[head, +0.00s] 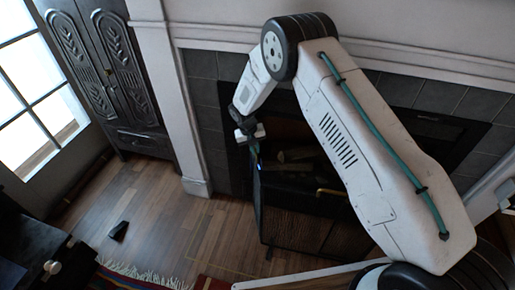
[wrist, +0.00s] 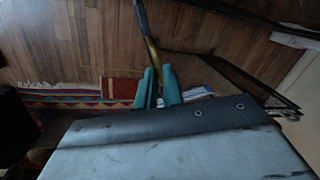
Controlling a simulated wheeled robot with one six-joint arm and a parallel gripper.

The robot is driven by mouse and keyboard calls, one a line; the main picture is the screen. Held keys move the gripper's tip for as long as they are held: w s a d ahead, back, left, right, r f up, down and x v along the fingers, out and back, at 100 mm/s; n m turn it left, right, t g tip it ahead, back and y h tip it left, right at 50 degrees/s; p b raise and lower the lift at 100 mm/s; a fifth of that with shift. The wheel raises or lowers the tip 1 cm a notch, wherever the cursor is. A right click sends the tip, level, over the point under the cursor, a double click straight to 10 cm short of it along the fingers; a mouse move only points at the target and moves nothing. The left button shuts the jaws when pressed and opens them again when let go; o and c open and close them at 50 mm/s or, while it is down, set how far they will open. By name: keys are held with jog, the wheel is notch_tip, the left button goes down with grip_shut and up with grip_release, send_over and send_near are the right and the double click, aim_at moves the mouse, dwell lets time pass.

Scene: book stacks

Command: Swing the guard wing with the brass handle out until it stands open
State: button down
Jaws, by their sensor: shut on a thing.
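The fire guard (head: 295,233) stands on the floor in front of the fireplace, with dark mesh and a dark frame. At its left, a narrow dark wing (head: 258,200) is seen nearly edge-on, below my gripper (head: 252,148). In the wrist view, the teal fingers of my gripper (wrist: 158,86) are closed around the brass handle (wrist: 152,60) near its lower part. A brown panel in a dark frame (wrist: 215,75) extends to the right of the fingers. The wing's exact angle is hard to tell. My arm hides part of the guard.
Logs (head: 290,160) lie in the fireplace. A yellow bar (head: 330,192) shows by the guard's top. A carved dark cabinet (head: 110,70) stands at the back left.

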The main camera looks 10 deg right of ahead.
dwell(0.4)
jog(key=c, duration=1.5)
grip_release()
jog(key=shift+r, duration=0.1)
jog(key=r, duration=0.2)
jog(key=a+r, duration=0.1)
jog(key=r, duration=0.4)
jog(key=shift+a+r, duration=0.25)
jog(key=shift+a, duration=0.05)
jog(key=shift+s, duration=0.15)
